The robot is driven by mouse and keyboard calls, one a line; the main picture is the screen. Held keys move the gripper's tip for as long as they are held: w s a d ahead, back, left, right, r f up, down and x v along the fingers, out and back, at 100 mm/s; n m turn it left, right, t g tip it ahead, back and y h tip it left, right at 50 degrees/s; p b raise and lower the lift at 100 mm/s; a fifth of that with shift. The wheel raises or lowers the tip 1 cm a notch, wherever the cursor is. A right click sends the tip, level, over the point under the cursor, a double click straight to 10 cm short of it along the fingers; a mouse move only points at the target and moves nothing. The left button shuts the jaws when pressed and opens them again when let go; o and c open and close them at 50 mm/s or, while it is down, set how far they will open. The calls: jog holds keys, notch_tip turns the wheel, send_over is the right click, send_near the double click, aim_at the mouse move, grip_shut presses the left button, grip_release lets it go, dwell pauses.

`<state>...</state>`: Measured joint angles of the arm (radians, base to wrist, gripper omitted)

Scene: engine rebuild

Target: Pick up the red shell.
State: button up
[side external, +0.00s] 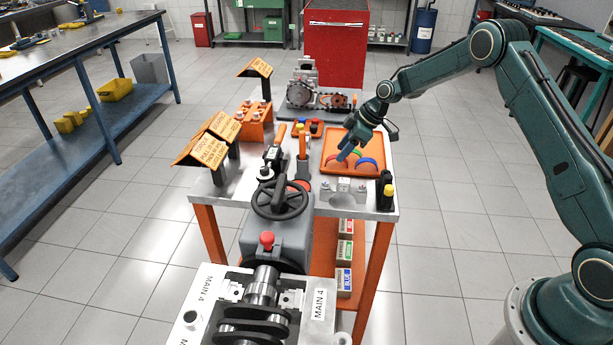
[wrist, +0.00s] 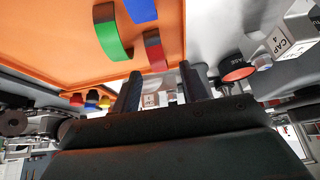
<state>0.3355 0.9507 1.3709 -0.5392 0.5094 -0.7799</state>
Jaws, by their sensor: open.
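The red shell (side external: 334,161) is a curved band on the orange tray (side external: 370,142), at the tray's near left part in the side view. In the wrist view the red shell (wrist: 154,49) lies just beyond the fingertips, roughly in line with the gap between them. My gripper (side external: 346,153) hangs low over the tray, close to the red shell. In the wrist view my gripper (wrist: 160,72) has its two dark fingers apart with nothing held between them. I cannot tell the exact height of the fingertips above the shell.
A blue shell (side external: 367,162) and a green shell (wrist: 112,33) lie close beside the red one on the tray. A metal cap (side external: 343,188) and a black bottle with a yellow top (side external: 386,191) stand at the bench's near edge.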

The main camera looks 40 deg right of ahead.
jog(key=shift+x, duration=1.1)
grip_shut()
